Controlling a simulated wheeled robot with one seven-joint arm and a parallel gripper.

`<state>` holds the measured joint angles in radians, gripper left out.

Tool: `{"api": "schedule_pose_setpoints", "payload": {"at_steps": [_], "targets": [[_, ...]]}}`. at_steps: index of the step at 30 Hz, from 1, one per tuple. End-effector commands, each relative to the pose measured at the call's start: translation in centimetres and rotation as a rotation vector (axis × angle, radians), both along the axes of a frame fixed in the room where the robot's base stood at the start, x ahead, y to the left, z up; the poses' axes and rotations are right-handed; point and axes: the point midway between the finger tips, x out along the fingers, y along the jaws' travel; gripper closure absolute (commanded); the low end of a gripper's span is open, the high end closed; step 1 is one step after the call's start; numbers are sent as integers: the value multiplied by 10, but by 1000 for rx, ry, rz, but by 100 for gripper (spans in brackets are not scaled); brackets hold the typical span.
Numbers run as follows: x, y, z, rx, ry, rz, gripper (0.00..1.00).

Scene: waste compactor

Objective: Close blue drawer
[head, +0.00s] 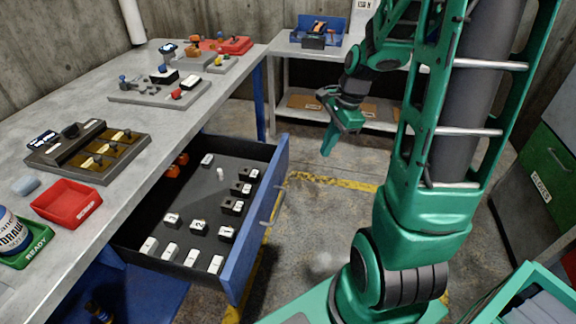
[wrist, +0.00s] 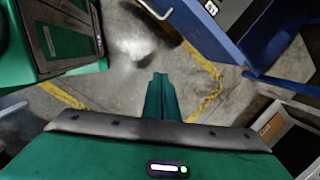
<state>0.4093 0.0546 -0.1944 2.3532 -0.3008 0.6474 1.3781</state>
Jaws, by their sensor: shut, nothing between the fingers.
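The blue drawer (head: 258,215) stands pulled out from under the workbench on the left of the head view. Its dark tray holds several small labelled blocks and some orange pieces. A metal handle (head: 272,208) is on its blue front. The blue front also shows at the top right of the wrist view (wrist: 205,35), with part of its handle (wrist: 155,8). My green gripper (head: 328,143) hangs in the air to the right of the drawer's far end, apart from it. In the wrist view its fingers (wrist: 160,82) are together and empty, pointing at the floor.
The grey workbench (head: 225,95) carries a red bin (head: 67,201), a slotted tray (head: 88,150) and several parts. A shelf (head: 300,105) stands at the back. A green cabinet (head: 545,160) and a teal crate (head: 530,295) are at the right.

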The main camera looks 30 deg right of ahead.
Motion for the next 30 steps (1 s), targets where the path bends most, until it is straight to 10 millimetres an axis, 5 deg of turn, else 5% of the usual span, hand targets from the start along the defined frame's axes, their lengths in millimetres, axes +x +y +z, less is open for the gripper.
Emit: {"api": "schedule_pose_setpoints", "payload": {"at_steps": [3, 10, 20, 30], "targets": [[29, -5, -23, 86, 6, -213, 100], [63, -9, -47, 212, 16, -487, 100], [74, -2, -71, 239, 24, -541, 100], [90, 14, -128, 238, 26, -539, 100]]}}
